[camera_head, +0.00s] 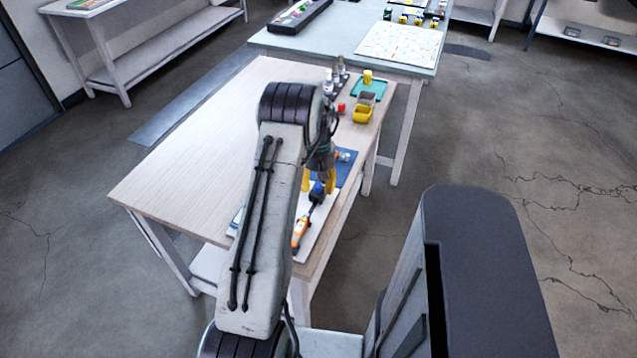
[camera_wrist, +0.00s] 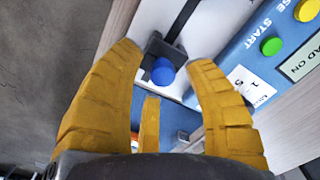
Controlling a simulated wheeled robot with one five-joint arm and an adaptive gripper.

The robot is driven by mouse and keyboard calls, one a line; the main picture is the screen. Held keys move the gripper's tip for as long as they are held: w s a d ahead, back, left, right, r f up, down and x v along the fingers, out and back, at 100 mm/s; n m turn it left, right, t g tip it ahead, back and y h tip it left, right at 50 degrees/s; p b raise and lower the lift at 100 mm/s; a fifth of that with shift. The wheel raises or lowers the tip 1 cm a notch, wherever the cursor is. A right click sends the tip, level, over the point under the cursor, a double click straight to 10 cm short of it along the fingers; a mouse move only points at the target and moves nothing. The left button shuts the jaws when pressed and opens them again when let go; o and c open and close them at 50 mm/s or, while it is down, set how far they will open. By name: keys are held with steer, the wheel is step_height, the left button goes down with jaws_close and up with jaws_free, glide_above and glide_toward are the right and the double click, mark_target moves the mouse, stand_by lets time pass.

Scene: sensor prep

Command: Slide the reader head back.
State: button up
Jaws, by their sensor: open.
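A black carriage with a round blue knob, apparently the reader head (camera_wrist: 162,70), sits at the end of a dark rail (camera_wrist: 186,18) on a white plate in the wrist view. The knob also shows in the head view (camera_head: 317,190), just below the yellow fingers. My gripper (camera_wrist: 165,58) is open, with one finger to the left of the knob and one to its right. It holds nothing. In the head view my gripper (camera_head: 319,182) points down over the white plate, partly hidden by my own arm. I cannot tell whether a finger touches the carriage.
A blue panel with a green START button (camera_wrist: 271,46) and a yellow button (camera_wrist: 306,10) lies to the right in the wrist view. An orange tool-like part (camera_head: 300,232) lies near the knob. A yellow bin (camera_head: 362,114) stands farther back. The wooden table's left (camera_head: 190,160) is clear.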

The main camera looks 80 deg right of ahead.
mark_target(318, 184)
step_height(318, 184, up, 12)
stand_by(0.6)
stand_by(0.9)
steer(key=w+a+f+m+y, duration=0.1)
steer(key=a+f+m, duration=0.15)
steer(key=a, duration=0.35)
steer(key=a+f+m+y, duration=0.1)
steer(key=a+f+m, duration=0.15)
steer(key=a, duration=0.35)
steer(key=w+a+r+n+t, duration=0.1)
steer(key=w+a+r+n, duration=0.4)
steer(key=a, duration=0.8)
steer(key=w+a+r+n+t+h, duration=0.1)
steer(key=w+a+r+n, duration=0.5)
steer(key=a, duration=0.7)
steer(key=w+a+r+n+t+h, duration=0.1)
steer(key=w+a+r+n, duration=0.4)
steer(key=a, duration=0.8)
steer(key=shift+w+r+n+t, duration=0.15)
steer(key=shift+w+n+t, duration=0.2)
steer(key=shift+w, duration=1.2)
